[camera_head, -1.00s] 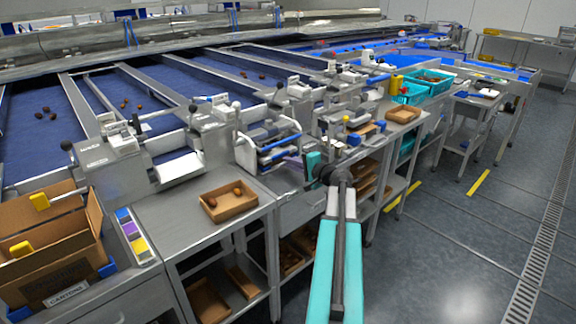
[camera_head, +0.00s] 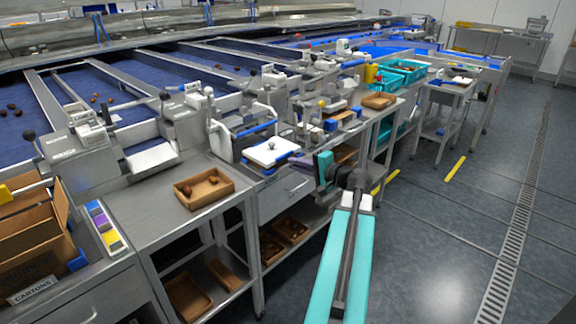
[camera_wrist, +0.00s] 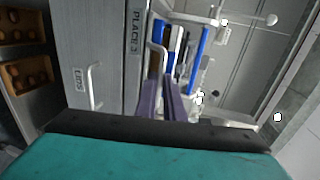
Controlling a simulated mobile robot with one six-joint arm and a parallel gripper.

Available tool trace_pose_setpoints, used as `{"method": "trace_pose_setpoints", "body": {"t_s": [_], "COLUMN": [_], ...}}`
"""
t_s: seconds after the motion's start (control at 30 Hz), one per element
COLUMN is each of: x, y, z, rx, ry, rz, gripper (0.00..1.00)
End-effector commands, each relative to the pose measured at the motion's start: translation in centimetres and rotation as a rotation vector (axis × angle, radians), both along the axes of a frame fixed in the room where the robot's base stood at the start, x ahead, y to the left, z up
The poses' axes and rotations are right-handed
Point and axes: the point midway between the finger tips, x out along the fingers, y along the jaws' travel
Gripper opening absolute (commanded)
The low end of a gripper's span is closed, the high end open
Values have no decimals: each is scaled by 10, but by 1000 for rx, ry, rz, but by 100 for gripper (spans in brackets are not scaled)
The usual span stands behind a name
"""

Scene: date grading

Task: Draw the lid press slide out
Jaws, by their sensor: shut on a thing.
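The lid press (camera_head: 235,135) stands on the steel bench left of my gripper, with a grey frame and lever. Its slide (camera_head: 271,152) shows as a white plate with a small dark knob on top and blue at its edge, sticking out at the front of the press. My gripper (camera_head: 303,161), teal with purple fingers, is at the slide's front. The exact contact is partly hidden by the fingers.
An open box of dates (camera_head: 204,188) sits on the bench to the left. More boxes (camera_head: 290,230) lie on the shelf below.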

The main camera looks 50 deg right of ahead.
Motion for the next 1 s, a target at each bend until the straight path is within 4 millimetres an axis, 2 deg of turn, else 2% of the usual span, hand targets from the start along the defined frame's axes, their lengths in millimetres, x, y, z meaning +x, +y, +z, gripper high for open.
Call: {"method": "trace_pose_setpoints", "body": {"t_s": [0.3, 0.33, 0.43, 0.77, 1.0], "x": [-5, -5, -5, -3, -15], "y": [-2, -2, -2, 0, 1], "z": [-2, -2, -2, -1, 1], "rx": [-2, -2, -2, -1, -1], "ry": [6, 6, 6, 4, 3], "rz": [-8, -8, -7, -2, -3], "gripper": [0, 10, 27, 27, 27]}}
